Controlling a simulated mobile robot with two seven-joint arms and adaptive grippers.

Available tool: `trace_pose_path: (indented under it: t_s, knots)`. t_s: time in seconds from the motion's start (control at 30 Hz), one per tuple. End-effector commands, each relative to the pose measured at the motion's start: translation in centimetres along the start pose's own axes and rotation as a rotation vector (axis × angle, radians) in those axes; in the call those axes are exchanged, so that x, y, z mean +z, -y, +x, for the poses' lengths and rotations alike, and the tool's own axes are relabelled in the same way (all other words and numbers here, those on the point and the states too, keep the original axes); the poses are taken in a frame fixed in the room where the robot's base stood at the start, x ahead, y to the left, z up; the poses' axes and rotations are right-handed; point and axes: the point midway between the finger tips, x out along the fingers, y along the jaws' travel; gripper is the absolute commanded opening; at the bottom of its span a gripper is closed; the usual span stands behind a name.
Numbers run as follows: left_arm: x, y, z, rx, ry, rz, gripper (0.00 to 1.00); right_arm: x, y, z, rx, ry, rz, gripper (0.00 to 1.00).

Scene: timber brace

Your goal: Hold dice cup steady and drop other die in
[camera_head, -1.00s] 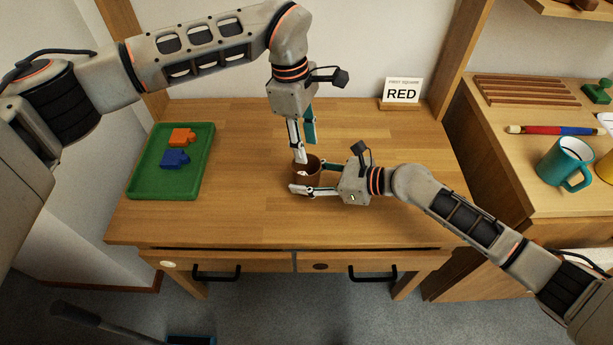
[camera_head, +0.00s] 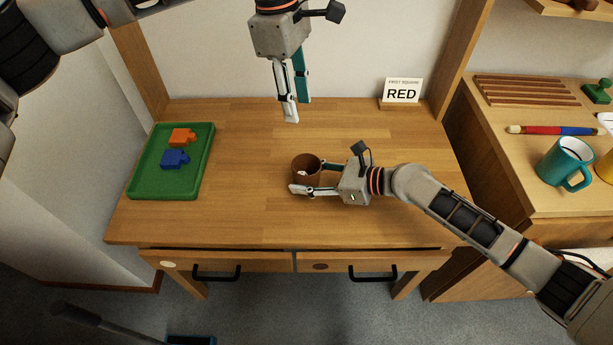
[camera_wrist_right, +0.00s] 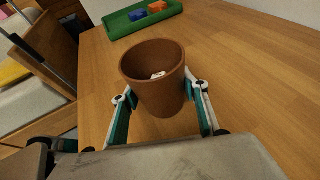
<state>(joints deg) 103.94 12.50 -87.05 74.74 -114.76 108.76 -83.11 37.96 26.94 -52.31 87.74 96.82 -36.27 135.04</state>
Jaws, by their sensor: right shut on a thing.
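The brown dice cup (camera_head: 306,165) stands upright on the table; in the right wrist view (camera_wrist_right: 155,95) I look into its mouth. Something white, with the look of dice (camera_wrist_right: 158,75), lies inside; I cannot tell whether it is one die or two. My right gripper (camera_head: 306,178) is shut on the cup, one finger on each side; its fingers also flank it in the right wrist view. My left gripper (camera_head: 297,111) hangs above the back of the table, clear of the cup. Its fingers are apart, with nothing visible between them.
A green tray (camera_head: 145,190) with an orange block (camera_head: 181,136) and a blue block (camera_head: 174,158) lies at the table's left. A card reading RED (camera_head: 401,91) stands at the back right. A teal mug (camera_head: 560,163) is on the right-hand bench. The table around the cup is clear.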

Motion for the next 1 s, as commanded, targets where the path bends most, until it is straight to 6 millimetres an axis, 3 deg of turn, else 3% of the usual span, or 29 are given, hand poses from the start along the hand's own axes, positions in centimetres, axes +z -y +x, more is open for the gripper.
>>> trace_pose_path:
  t_s: [0.03,0.07,0.1,0.13,0.57,1.0]
  knots:
    - [0.0,0.0,0.0,0.000,0.000,0.000,0.35,-0.1,0.0,0.0,0.000,-0.001,0.000,0.22]
    - [0.0,0.0,0.0,0.000,0.000,0.000,0.35,-0.1,0.0,0.0,0.000,-0.001,0.000,0.52]
    - [0.0,0.0,0.0,0.000,0.000,0.000,0.35,-0.1,0.0,0.0,0.000,-0.001,0.000,0.62]
    - [0.0,0.0,0.0,0.000,0.000,0.000,0.35,-0.1,0.0,0.0,0.000,-0.001,0.000,0.64]
    - [0.0,0.0,0.0,0.001,0.000,0.000,0.35,-0.1,0.1,-0.7,-0.001,-0.001,0.000,0.64]
    - [0.0,0.0,0.0,0.001,0.000,0.000,0.35,-0.2,0.1,-8.9,-0.002,-0.003,-0.001,0.64]
